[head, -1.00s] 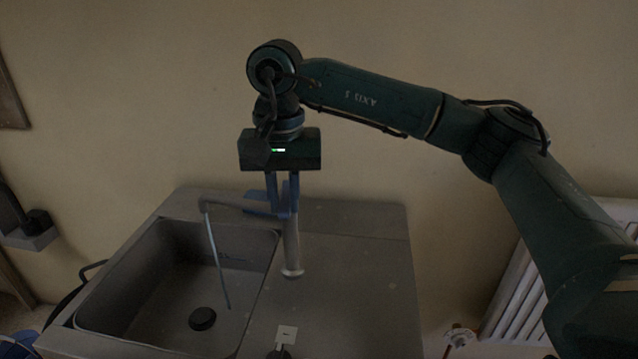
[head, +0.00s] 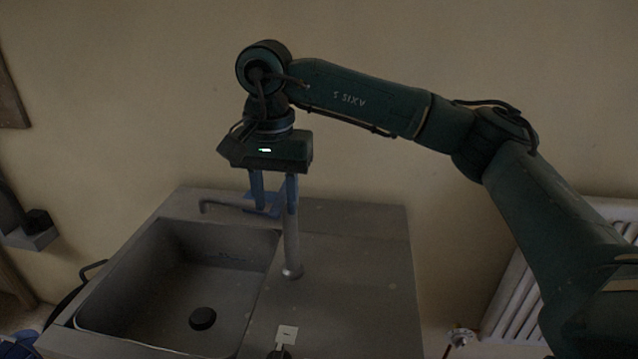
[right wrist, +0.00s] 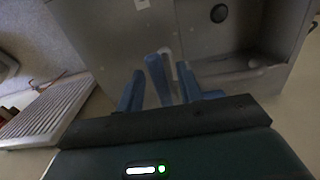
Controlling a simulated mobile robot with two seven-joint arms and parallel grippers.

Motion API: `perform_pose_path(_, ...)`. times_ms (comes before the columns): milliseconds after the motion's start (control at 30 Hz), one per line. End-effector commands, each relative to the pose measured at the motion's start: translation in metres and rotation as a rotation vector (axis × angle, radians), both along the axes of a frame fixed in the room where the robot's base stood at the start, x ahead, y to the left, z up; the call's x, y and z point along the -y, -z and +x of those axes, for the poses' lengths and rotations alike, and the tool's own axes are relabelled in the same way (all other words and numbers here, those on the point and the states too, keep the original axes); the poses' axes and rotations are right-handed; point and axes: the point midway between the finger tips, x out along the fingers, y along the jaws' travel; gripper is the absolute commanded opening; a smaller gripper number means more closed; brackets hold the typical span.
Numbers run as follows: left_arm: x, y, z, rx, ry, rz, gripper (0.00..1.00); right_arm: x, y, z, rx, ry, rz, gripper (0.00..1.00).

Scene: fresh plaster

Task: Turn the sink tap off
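The sink tap has an upright grey post (head: 291,245) and a thin spout (head: 222,207) reaching left over the basin. No water runs from the spout. My right gripper (head: 274,205) points down at the top of the tap, its blue fingers apart, one on each side. In the right wrist view a blue lever-like piece (right wrist: 157,78) stands between the spread fingers of the right gripper (right wrist: 163,92); I cannot tell whether they touch it. The lever is mostly hidden by the fingers in the head view. My left gripper is not in view.
The steel sink unit has a basin (head: 160,290) on the left with a dark drain (head: 202,318). Its flat top (head: 345,290) on the right is clear. A small white label (head: 287,334) lies near the front. A white radiator (head: 515,300) stands at the right.

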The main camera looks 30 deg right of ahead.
Motion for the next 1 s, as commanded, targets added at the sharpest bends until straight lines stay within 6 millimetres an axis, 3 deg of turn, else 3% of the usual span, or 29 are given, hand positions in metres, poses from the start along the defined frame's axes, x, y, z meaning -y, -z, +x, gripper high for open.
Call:
perform_pose_path(233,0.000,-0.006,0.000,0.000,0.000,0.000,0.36,0.000,-0.007,0.000,-0.001,-0.001,0.000,0.36)
perform_pose_path(1000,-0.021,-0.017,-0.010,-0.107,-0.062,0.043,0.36,0.000,-0.100,0.000,-0.001,-0.001,-0.001,0.36)
